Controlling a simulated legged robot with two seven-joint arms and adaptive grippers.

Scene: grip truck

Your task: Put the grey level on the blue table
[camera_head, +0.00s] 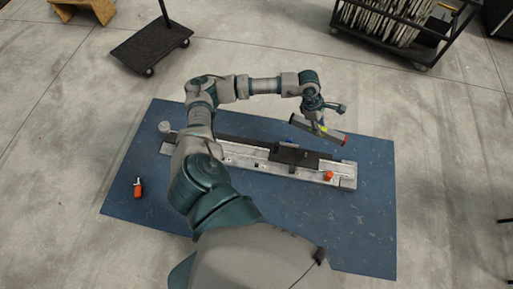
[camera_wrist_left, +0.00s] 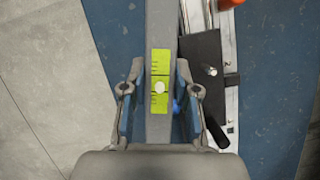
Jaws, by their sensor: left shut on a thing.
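The grey level (camera_head: 334,134) is a long bar with a yellow-green label and a red end. My left gripper (camera_head: 319,124) is shut on it near the label. In the wrist view the level (camera_wrist_left: 160,30) runs up the picture between the two fingers of my left gripper (camera_wrist_left: 159,100). It appears held over the far edge of the blue table (camera_head: 370,220); the exact height is unclear. The blue table also shows in the wrist view (camera_wrist_left: 265,100). My right gripper is not in view.
A long metal rail (camera_head: 343,181) with a black block (camera_head: 294,155) and an orange knob (camera_head: 328,175) lies across the table. A small orange tool (camera_head: 138,187) lies at the left. The table's right and front parts are clear. Carts (camera_head: 150,47) stand beyond.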

